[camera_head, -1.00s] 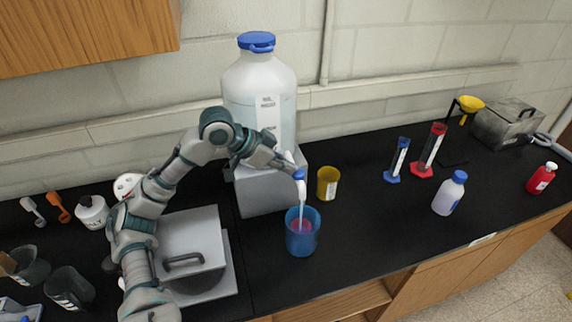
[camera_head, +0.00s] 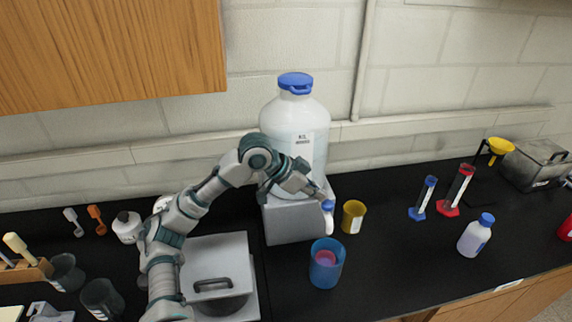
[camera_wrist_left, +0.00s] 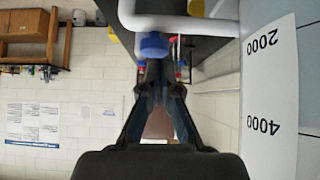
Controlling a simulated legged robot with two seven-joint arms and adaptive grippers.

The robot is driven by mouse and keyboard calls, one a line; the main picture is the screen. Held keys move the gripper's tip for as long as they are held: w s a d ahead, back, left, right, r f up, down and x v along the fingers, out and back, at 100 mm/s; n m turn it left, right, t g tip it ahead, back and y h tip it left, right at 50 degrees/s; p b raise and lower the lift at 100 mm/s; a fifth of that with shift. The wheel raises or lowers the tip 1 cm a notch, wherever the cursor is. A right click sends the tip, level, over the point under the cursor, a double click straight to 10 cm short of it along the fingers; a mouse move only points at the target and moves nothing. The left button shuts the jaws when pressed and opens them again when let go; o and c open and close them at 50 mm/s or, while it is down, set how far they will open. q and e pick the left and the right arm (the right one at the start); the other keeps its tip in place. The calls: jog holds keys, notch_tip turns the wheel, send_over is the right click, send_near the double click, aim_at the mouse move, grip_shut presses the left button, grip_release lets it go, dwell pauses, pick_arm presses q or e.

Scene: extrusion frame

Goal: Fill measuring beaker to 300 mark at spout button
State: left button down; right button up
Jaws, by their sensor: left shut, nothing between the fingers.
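A large white jug (camera_head: 295,128) with a blue cap stands on a grey block (camera_head: 292,222). A white spout (camera_head: 330,226) with a blue button (camera_head: 327,205) comes off its front. A blue beaker (camera_head: 326,272) stands on the counter below the spout, with pinkish-red content visible inside; its marks cannot be read. My left gripper (camera_head: 320,194) is shut and empty, close to the blue button. In the left wrist view the shut fingertips (camera_wrist_left: 158,66) are just short of the blue button (camera_wrist_left: 153,45); contact is unclear. My right gripper is out of view.
A yellow cup (camera_head: 353,217) stands right of the spout. A blue cylinder (camera_head: 423,198), a red cylinder (camera_head: 457,190) and a white bottle (camera_head: 475,236) stand farther right. A grey lidded box (camera_head: 218,270) is beside my left arm.

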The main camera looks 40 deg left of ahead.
pick_arm(q)
jog(key=p+v, duration=0.1)
jog(key=v, duration=1)
jog(key=shift+d+r, duration=0.2)
jog(key=shift+r, duration=0.1)
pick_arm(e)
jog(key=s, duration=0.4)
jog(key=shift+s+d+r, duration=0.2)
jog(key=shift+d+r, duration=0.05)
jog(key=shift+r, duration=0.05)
pick_arm(q)
jog(key=shift+w+a, duration=0.1)
jog(key=shift+w, duration=0.1)
jog(key=shift+s+d+r+p, duration=0.15)
jog(key=shift+r+p, duration=0.1)
jog(key=shift+r, duration=0.2)
jog(key=shift+s+d+r+p, duration=0.1)
jog(key=shift+r+p, duration=0.15)
jog(key=shift+r, duration=0.25)
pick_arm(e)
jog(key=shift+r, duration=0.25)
